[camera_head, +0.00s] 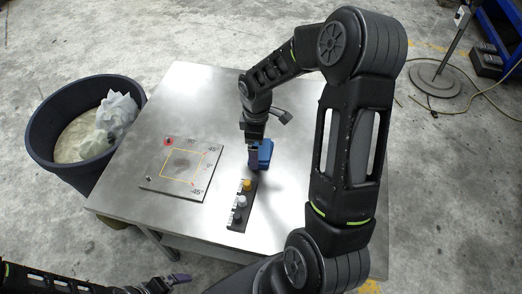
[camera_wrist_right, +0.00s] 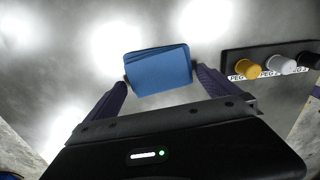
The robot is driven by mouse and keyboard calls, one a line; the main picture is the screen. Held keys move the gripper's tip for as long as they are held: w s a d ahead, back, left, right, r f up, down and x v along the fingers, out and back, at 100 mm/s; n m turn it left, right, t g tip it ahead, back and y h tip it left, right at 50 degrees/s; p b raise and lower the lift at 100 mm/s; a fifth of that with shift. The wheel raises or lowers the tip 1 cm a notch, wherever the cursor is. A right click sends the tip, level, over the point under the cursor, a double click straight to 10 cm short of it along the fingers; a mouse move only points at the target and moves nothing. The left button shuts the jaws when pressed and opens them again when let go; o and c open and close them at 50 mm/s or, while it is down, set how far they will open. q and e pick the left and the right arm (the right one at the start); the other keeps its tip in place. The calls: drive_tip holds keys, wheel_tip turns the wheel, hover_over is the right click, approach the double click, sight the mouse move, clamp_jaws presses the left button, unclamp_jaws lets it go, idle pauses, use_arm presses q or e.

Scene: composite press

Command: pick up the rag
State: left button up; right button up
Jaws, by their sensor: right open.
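The rag is a blue folded cloth (camera_head: 264,153) on the metal table, right of its middle. In the right wrist view the rag (camera_wrist_right: 158,68) lies ahead, between the fingertips. My right gripper (camera_head: 254,158) points down at the rag and partly hides it in the head view. In the right wrist view my right gripper (camera_wrist_right: 161,80) is open, with one purple finger towards each side of the rag. I cannot tell whether the fingers touch it. My left gripper (camera_head: 178,279) is low at the bottom left, off the table; its opening is unclear.
A black peg strip (camera_head: 235,217) with yellow, white and dark pegs lies near the rag. A marked square plate (camera_head: 150,181) lies to the left on the table (camera_head: 190,85). A dark bin (camera_head: 42,133) with pale crumpled material stands left of the table.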

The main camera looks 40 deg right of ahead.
drive_tip(key=shift+c, duration=0.4)
drive_tip(key=c, duration=1.2)
drive_tip(key=shift+r, duration=0.1)
wheel_tip(320, 180, up, 10)
drive_tip(key=shift+f, duration=0.1)
